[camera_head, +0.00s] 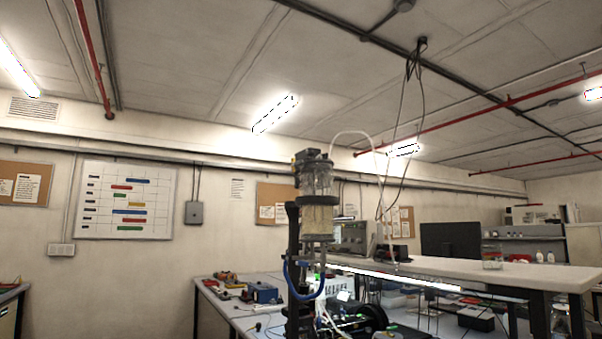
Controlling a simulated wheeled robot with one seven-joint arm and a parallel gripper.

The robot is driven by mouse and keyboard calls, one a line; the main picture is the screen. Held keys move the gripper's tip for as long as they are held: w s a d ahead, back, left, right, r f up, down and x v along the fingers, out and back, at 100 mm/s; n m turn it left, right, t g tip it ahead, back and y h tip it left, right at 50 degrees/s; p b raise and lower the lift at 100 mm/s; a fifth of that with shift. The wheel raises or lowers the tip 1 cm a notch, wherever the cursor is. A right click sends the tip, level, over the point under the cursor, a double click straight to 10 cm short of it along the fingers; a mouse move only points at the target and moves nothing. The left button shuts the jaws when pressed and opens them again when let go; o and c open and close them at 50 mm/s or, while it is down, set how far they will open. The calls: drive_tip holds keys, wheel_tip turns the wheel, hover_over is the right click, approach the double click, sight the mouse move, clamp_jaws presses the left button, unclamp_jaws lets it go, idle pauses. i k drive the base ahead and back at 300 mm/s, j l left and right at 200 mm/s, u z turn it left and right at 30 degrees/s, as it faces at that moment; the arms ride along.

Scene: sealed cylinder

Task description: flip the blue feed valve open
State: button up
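A clear sealed cylinder (316,180) stands upright on a dark stand near the middle of the head view. Its upper part is clear and its lower part holds a tan, cloudy content. A dark collar (320,199) rings it at mid height. A blue curved part (306,297) hangs low on the stand below the cylinder. It is too small to tell whether it is the feed valve's handle or a tube, or how the valve is set. My gripper cannot be made out in this view.
A bench with a blue box (263,294) stands to the left. A dark rounded object (368,317) is low, right of the stand. A thin pale hose (352,134) arches from the cylinder's top.

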sight(298, 262)
drive_tip(key=i+j, duration=1)
